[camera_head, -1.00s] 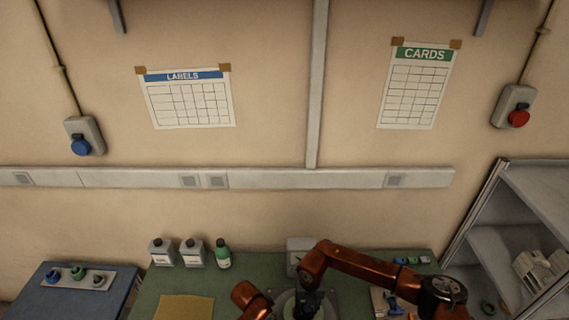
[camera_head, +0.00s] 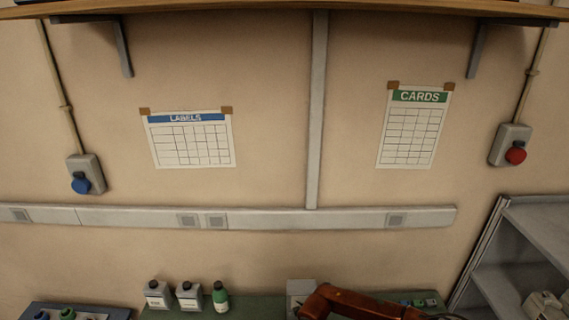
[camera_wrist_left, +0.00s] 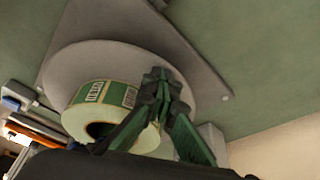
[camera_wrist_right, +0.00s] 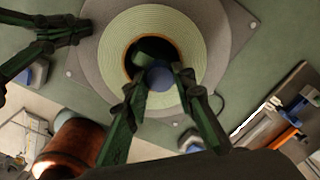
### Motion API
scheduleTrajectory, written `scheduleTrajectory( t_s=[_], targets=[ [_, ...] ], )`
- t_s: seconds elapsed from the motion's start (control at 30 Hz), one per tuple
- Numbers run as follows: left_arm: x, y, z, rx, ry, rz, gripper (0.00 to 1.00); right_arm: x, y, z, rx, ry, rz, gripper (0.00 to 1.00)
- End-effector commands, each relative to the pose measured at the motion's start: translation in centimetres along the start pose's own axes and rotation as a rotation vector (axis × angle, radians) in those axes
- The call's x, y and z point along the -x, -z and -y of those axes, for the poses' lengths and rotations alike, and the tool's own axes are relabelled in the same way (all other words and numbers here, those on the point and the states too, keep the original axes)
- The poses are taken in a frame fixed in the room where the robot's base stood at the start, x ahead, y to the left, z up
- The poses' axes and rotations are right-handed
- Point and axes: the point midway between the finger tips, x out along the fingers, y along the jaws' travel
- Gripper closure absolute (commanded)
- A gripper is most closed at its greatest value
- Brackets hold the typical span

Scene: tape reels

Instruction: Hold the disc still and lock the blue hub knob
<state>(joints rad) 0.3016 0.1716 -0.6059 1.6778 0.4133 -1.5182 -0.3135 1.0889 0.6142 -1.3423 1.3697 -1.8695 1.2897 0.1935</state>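In the right wrist view the blue hub knob (camera_wrist_right: 158,77) sits at the lower part of the dark core of a pale green label roll (camera_wrist_right: 118,48). The roll lies on a grey disc (camera_wrist_right: 219,42). My right gripper (camera_wrist_right: 159,82) has one finger on each side of the knob, apparently touching it. My left gripper (camera_wrist_right: 79,32) has its fingertips close together at the disc's left edge. In the left wrist view the left gripper (camera_wrist_left: 161,80) overlaps the disc (camera_wrist_left: 75,65), beside the green-and-white roll (camera_wrist_left: 110,95). The head view does not show the disc or grippers.
In the head view, bottles (camera_head: 189,296) stand at the back of the green table (camera_head: 252,307). A grey shelf (camera_head: 535,215) stands at right. A tray with blue and orange items (camera_wrist_right: 290,118) lies right of the disc.

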Motion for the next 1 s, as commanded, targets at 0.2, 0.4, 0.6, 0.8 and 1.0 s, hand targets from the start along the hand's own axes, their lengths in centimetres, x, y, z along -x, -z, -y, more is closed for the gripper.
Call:
scheduleTrajectory(
  t_s=[0.2,0.4,0.6,0.8,1.0],
  targets=[
    [-0.51,-0.66,-0.23,0.004,-0.008,0.013,1.00,-0.05,0.00,-0.12,0.000,-0.002,0.000,0.94],
    [-0.51,-0.65,-0.23,0.005,-0.007,0.013,1.00,-0.05,-0.01,-0.16,0.000,-0.003,0.000,0.97],
    [-0.50,-0.65,-0.23,0.005,-0.007,0.013,1.00,-0.05,-0.01,-0.18,-0.015,-0.003,0.000,0.69],
    [-0.50,-0.65,-0.23,0.004,-0.007,0.013,1.00,-0.05,-0.01,-0.13,-0.016,-0.002,0.000,0.68],
    [-0.50,-0.65,-0.23,0.004,-0.008,0.013,1.00,0.60,-0.04,-0.03,-0.017,-0.001,0.001,0.68]
  ],
)
